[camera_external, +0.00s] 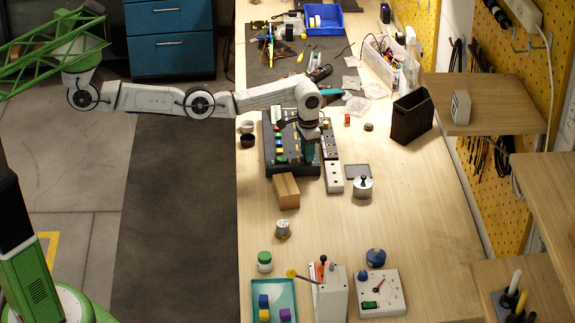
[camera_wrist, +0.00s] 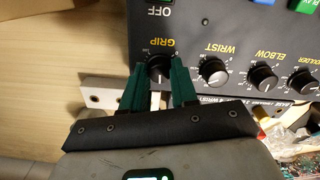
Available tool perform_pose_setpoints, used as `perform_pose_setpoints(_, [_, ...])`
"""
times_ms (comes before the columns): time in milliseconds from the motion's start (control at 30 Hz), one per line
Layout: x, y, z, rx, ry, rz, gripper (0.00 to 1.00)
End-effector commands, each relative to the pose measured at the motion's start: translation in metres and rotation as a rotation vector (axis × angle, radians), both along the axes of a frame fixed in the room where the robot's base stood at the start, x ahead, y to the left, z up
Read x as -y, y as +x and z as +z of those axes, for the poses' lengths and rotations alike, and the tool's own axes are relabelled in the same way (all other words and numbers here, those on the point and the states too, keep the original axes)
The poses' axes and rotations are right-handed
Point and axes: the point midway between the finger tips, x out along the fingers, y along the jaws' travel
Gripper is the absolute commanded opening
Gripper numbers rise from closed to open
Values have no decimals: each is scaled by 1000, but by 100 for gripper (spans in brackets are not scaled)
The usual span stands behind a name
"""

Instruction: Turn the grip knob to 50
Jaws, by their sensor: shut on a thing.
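The black control box (camera_external: 269,152) lies on the wooden bench in the external view. In the wrist view its panel (camera_wrist: 205,35) shows labels upside down. The dark grip knob (camera_wrist: 159,64), with a ring of scale marks around it, sits by the yellow GRIP label. My gripper (camera_wrist: 157,70) has its two green fingers on either side of this knob, shut on it. In the external view my gripper (camera_external: 309,152) reaches down to the box's right part, and the arm hides the knob. The knob's pointer and its reading are too small to make out.
The wrist knob (camera_wrist: 213,71), elbow knob (camera_wrist: 263,77) and shoulder knob (camera_wrist: 303,81) stand in a row beside the grip knob. The bench front is partly clear.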

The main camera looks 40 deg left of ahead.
Motion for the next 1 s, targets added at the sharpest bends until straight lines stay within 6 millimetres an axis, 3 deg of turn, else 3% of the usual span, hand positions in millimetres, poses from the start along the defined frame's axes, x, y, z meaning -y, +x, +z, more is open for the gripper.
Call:
perform_pose_setpoints(600, [0,1,1,3,-3,583,0])
perform_pose_setpoints(1000, [0,2,2,5,-5,863,0])
